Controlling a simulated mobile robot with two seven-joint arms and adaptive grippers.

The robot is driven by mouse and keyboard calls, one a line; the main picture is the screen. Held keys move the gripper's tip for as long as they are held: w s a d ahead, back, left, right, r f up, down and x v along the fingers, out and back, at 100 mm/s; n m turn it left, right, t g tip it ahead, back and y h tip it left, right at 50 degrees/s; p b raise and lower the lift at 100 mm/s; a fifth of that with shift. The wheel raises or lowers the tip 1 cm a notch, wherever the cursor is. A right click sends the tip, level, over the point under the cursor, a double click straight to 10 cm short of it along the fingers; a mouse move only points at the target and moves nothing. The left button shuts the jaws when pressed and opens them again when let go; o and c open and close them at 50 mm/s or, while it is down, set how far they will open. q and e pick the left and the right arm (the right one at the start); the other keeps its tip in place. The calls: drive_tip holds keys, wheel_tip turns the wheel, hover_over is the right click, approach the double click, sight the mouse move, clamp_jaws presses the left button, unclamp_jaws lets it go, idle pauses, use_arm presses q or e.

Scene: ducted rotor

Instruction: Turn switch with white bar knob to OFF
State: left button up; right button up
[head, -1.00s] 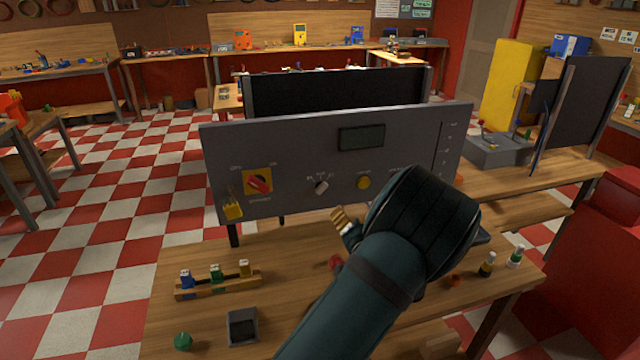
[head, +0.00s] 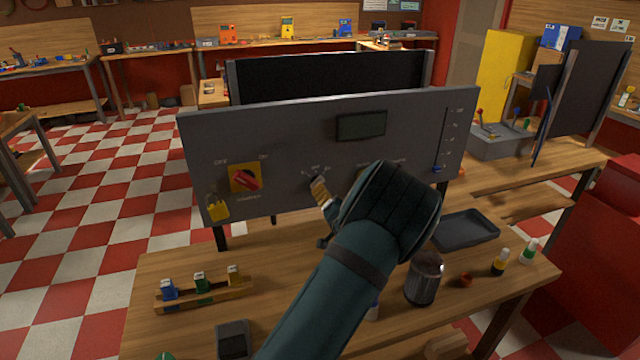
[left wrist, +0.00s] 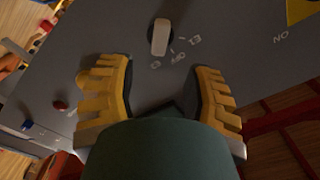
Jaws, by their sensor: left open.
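The white bar knob (left wrist: 159,37) sits on a round dark base on the grey panel (head: 225,125). In the left wrist view it lies just beyond my open left gripper (left wrist: 165,85), near the line between its fingers and apart from them. Its bar is slightly tilted, and its lower end points about at the lowest of three small labels beside it; the lettering is hard to read. My right gripper is not in view.
The panel also holds a red knob on a yellow plate (head: 245,178), a yellow padlock (head: 217,208), a display (head: 361,125) and a slider (head: 437,169). A grey tray (head: 466,230), a dark canister (head: 425,278) and small bottles stand on the bench at right.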

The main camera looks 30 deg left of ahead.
sight(320, 182)
use_arm(q)
drive_tip(key=x, duration=0.7)
drive_tip(key=shift+w+a, duration=0.15)
drive_tip(key=shift+w, duration=0.05)
clamp_jaws()
